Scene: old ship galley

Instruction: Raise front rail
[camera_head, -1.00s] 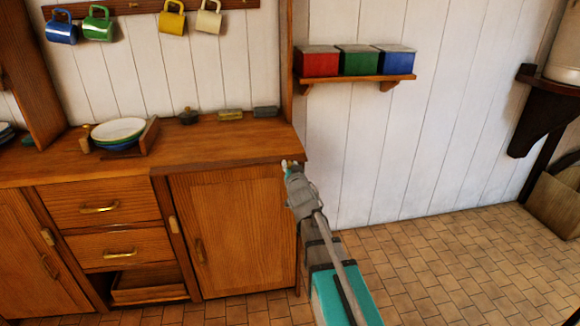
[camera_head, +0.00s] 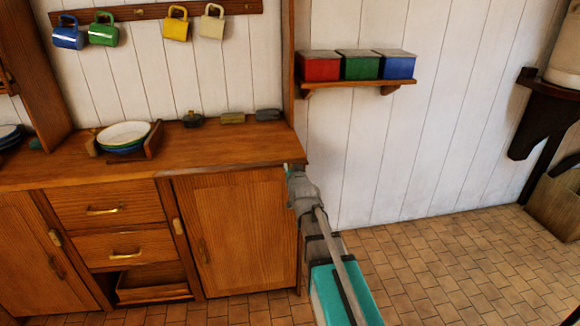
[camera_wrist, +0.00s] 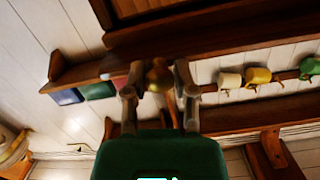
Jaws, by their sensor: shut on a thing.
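My gripper (camera_head: 288,170) is at the front right corner of the wooden counter (camera_head: 225,150) in the head view. In the wrist view, my gripper (camera_wrist: 156,68) has its two fingers on either side of a small brass knob (camera_wrist: 158,79) and is shut on it. The knob is close to a dark wooden edge (camera_wrist: 205,30), but I cannot tell how they join. A front rail cannot be picked out clearly along the counter's front edge; my gripper covers the right corner.
Stacked plates (camera_head: 124,134) sit in a rack on the counter. Mugs hang from a wall rail (camera_head: 140,12). Red, green and blue tins stand on a wall shelf (camera_head: 350,84) beyond my gripper.

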